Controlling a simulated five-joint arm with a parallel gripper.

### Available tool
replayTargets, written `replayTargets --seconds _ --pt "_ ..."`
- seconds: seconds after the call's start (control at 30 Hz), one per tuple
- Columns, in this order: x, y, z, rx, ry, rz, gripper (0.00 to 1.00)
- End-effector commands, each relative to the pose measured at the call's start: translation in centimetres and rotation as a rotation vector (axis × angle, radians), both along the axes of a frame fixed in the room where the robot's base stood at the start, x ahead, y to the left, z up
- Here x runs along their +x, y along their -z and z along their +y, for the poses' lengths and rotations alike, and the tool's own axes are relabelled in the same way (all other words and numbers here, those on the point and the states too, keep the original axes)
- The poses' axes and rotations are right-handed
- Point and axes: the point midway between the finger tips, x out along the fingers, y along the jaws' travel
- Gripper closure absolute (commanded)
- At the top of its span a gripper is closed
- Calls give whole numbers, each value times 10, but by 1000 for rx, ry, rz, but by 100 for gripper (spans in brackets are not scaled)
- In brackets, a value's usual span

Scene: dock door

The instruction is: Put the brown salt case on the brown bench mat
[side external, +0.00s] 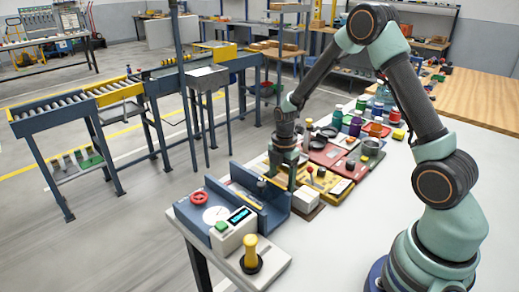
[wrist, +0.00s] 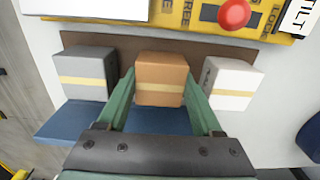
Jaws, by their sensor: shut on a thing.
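The brown salt case (wrist: 161,72), a small box with a tan band, is between the fingers of my gripper (wrist: 160,88) in the wrist view. The fingers press on its left and right sides. A brown mat (wrist: 82,40) shows as a dark strip behind the case and under the yellow panel's edge. I cannot tell whether the case rests on it or is held just above. In the side view my gripper (side external: 291,184) points down behind the blue bracket; the brown case is hidden there. The mat's edge (side external: 314,212) shows beside the white case.
A grey case (wrist: 85,72) stands close on the left and a white case (wrist: 232,82) close on the right. A blue bracket (wrist: 70,122) lies in front. A yellow panel with a red knob (wrist: 234,13) is behind. The white table (side external: 385,215) is clear at the right.

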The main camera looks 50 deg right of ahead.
Motion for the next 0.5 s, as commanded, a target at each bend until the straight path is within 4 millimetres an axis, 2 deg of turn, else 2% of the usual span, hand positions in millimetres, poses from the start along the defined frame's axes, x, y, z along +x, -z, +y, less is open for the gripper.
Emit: replayTargets --seconds 0.03,0.07,0.1,0.13,0.5 --pt "0 2 0 0 0 1 95" --pt "0 1 0 0 0 0 21" --pt "0 1 0 0 0 0 6" --pt "0 1 0 0 0 0 3" --pt "0 -3 0 0 0 -2 3"
